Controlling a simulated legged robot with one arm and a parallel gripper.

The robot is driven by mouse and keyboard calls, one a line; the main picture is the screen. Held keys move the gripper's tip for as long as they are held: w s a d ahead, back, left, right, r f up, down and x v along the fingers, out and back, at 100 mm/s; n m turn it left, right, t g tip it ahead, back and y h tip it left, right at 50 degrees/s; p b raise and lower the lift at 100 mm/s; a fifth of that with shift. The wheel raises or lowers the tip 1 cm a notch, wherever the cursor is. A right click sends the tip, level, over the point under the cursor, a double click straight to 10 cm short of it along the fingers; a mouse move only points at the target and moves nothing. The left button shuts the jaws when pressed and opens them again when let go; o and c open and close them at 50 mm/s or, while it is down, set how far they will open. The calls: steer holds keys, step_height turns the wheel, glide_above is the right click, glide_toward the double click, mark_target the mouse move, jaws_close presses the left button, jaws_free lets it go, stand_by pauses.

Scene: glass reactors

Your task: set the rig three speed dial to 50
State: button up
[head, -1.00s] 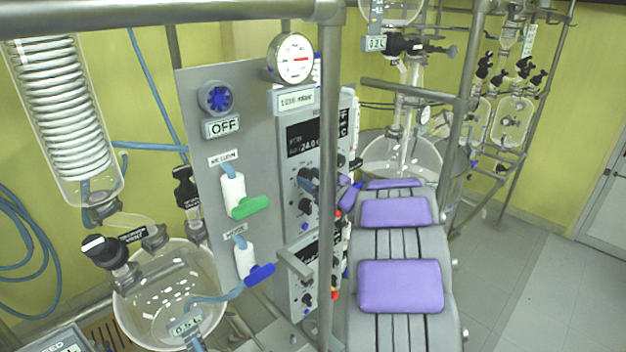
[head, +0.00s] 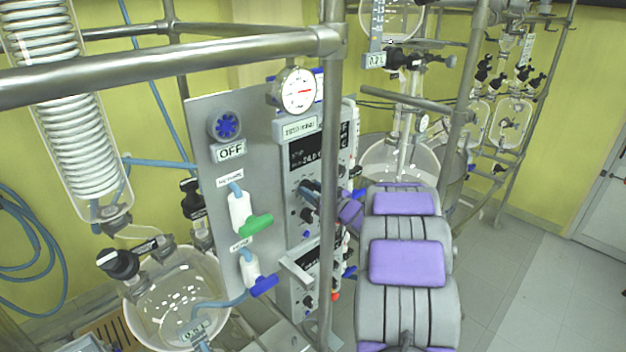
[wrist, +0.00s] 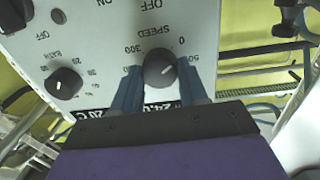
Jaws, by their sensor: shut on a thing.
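In the wrist view a round black speed dial (wrist: 159,68) with a white mark sits on the white panel (wrist: 100,35), which appears upside down. The printed word SPEED and the numbers 0, 50 and 300 show around it. The exact reading of the white mark is hard to tell. My gripper (wrist: 160,80) has its two blue fingers closed on opposite sides of the dial. No rig number is readable.
A second black knob (wrist: 64,82) sits beside the dial in the wrist view. In the head view a grey panel (head: 212,165) with green (head: 258,222) and blue (head: 263,284) valve handles stands left of the box. A metal post (head: 329,260) rises close to my arm.

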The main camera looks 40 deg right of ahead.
steer(key=m+p, duration=0.2)
steer(key=p, duration=0.2)
steer(key=m+p, duration=0.1)
steer(key=p, duration=0.3)
steer(key=shift+d+r+m+p, duration=0.15)
steer(key=shift+r+m+p, duration=0.15)
steer(key=shift+r+m, duration=0.1)
steer(key=m+p, duration=0.2)
steer(key=p, duration=0.1)
steer(key=shift+p, duration=0.4)
steer(key=shift+f+m+p, duration=0.15)
steer(key=shift+m+p, duration=0.15)
steer(key=shift+p, duration=0.05)
steer(key=o, duration=1.1)
steer(key=shift+d+f, duration=0.2)
steer(key=shift+d, duration=0.05)
steer(key=shift+c, duration=0.2)
steer(key=shift+a, duration=0.1)
